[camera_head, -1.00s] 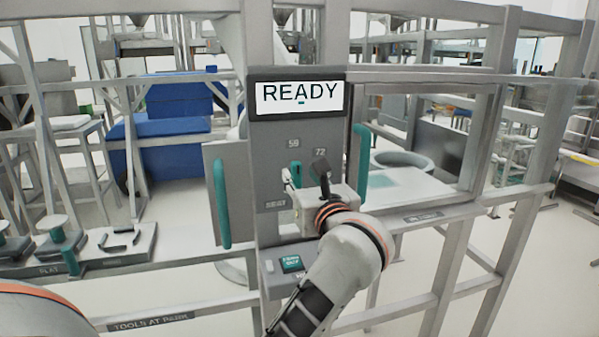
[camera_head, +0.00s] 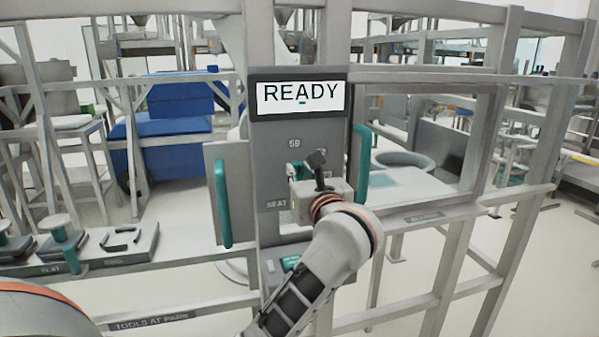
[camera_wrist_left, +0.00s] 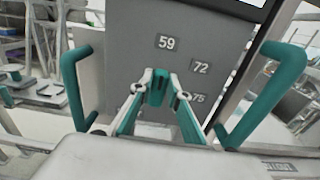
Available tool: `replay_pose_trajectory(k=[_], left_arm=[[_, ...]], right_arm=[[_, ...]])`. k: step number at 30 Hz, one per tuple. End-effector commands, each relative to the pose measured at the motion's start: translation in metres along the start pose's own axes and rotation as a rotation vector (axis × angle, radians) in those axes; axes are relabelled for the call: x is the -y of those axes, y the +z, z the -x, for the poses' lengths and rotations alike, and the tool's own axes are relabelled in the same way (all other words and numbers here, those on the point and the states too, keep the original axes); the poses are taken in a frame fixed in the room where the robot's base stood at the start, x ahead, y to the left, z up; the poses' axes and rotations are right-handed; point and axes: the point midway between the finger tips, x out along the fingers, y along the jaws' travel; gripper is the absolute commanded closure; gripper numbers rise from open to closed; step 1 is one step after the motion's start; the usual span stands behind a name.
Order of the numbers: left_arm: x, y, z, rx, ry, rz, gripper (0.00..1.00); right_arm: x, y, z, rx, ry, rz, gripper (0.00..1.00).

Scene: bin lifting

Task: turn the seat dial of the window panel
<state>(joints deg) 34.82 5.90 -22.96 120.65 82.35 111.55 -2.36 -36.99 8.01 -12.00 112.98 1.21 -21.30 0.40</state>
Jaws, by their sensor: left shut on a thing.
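The seat dial (camera_head: 293,169) is a teal knob on the grey window panel (camera_head: 283,133), partly hidden by my left gripper in the head view. In the left wrist view the dial (camera_wrist_left: 157,87) stands between the two fingertips, roughly upright, below the number 59 and left of 72 and 75. My left gripper (camera_wrist_left: 160,80) is shut on the dial. In the head view the same gripper (camera_head: 298,174) reaches the panel from the lower right, above the SEAT label. My right gripper is not in view.
Teal handles flank the panel on the left (camera_head: 222,203) and right (camera_head: 361,165). A display (camera_head: 298,97) above reads READY. A teal button (camera_head: 291,262) sits below, partly behind my arm. Grey frame bars surround the panel. A tool shelf (camera_head: 135,245) is at the left.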

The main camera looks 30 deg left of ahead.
Motion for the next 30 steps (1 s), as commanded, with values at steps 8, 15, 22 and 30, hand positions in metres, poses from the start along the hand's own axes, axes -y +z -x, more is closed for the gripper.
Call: replay_pose_trajectory(k=[8,15,22,30], left_arm=[[0.002,0.003,0.001,-0.001,0.000,-0.105,1.00],[0.006,0.004,0.001,-0.004,0.000,-0.302,1.00],[0.010,0.001,0.000,-0.005,-0.001,-0.523,1.00],[0.014,-0.005,0.001,-0.005,-0.003,-0.778,1.00]], right_arm=[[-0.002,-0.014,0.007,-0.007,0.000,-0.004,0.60],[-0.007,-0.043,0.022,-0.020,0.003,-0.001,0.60],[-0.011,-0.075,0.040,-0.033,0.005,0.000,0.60],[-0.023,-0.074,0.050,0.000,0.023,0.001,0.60]])
